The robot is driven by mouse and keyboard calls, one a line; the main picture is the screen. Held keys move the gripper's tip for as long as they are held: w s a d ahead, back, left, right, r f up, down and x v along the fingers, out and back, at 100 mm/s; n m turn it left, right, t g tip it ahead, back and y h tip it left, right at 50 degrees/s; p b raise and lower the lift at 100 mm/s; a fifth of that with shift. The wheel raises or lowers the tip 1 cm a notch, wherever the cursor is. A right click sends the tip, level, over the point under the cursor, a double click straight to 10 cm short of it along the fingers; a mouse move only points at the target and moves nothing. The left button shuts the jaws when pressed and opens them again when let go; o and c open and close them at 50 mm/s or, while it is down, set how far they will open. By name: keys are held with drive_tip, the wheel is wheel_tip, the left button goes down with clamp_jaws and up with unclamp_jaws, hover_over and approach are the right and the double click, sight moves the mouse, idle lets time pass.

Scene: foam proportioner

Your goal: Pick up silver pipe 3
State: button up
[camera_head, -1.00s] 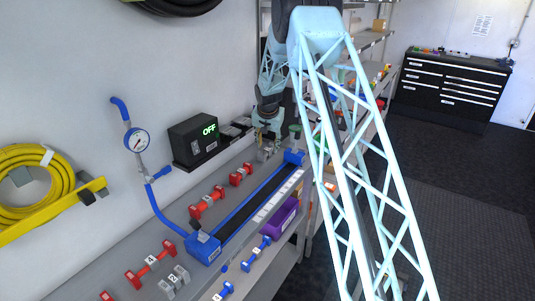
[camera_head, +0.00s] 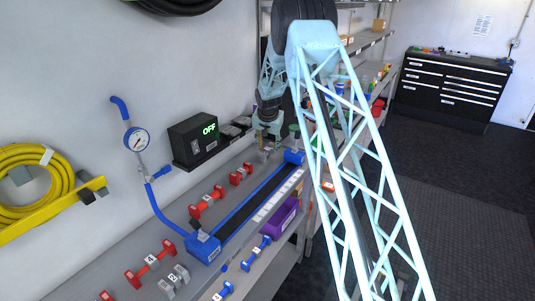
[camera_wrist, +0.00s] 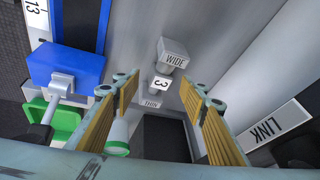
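Silver pipe 3 (camera_wrist: 163,82) shows in the wrist view as a short grey fitting. It has a block end labelled WIDE, a middle labelled 3, and a far end labelled THIN. My gripper (camera_wrist: 160,86) is open and empty, with its yellow-padded fingers on either side of the pipe's line. The pipe shows through the gap between the fingertips; I cannot tell how far below them it is. In the head view my gripper (camera_head: 267,137) hangs over the far end of the bench, and the pipe is too small and covered there to make out clearly.
A blue block (camera_wrist: 66,68) and a green-and-white fitting (camera_wrist: 66,122) stand left of the gripper in the wrist view. A LINK-labelled box (camera_wrist: 282,124) is at right. The head view shows red pipes (camera_head: 207,202), a blue-ended conveyor-like track (camera_head: 203,247) and a purple block (camera_head: 284,217).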

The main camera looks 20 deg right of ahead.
drive_tip(key=shift+x, duration=1)
drive_tip(key=shift+c, duration=0.2)
drive_tip(key=c, duration=1.1)
